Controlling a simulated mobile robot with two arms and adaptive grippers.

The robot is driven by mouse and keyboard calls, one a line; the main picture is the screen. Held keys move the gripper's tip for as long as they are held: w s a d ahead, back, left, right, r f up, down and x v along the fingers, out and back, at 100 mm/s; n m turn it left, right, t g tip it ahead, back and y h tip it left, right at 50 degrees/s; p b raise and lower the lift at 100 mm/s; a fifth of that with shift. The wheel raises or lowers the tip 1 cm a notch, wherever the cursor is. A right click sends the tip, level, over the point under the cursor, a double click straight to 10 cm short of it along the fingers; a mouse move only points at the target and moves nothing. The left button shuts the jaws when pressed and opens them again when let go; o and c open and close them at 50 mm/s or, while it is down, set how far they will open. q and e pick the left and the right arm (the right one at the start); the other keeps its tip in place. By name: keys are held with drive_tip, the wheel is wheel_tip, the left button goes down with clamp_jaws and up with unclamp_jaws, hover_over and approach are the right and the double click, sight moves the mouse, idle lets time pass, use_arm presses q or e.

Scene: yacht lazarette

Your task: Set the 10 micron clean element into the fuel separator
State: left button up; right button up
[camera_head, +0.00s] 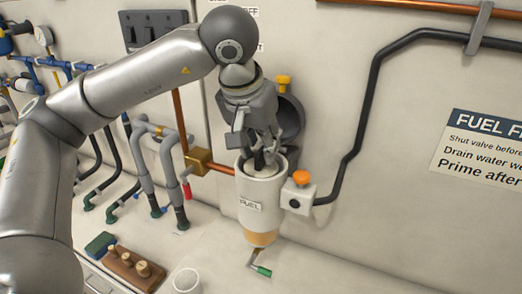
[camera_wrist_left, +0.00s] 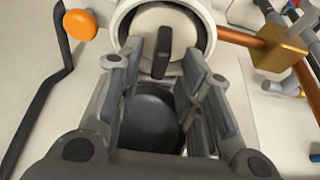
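The fuel separator (camera_head: 257,215) is a white upright canister labelled FUEL, with an amber bowl at its base. Its top is open, and its rim also shows in the left wrist view (camera_wrist_left: 123,18). A pale round element (camera_wrist_left: 150,22) with a dark upright handle (camera_wrist_left: 162,50) sits inside it; no micron marking is visible. My left gripper (camera_head: 262,158) points down into the separator's mouth. In the wrist view its fingers (camera_wrist_left: 164,52) are spread on either side of the handle, with gaps beside it. My right gripper is not in view.
A dark round lid (camera_head: 291,117) stands open behind the separator. An orange-knobbed valve (camera_head: 301,178) and black hose are at its right, a brass fitting (camera_head: 198,161) at its left. Below are a white cup (camera_head: 186,280), a wooden block with pegs (camera_head: 133,267) and a green-handled drain (camera_head: 261,270).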

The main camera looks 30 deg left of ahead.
use_arm(q)
drive_tip(key=v, duration=1)
drive_tip(key=shift+b, duration=0.45)
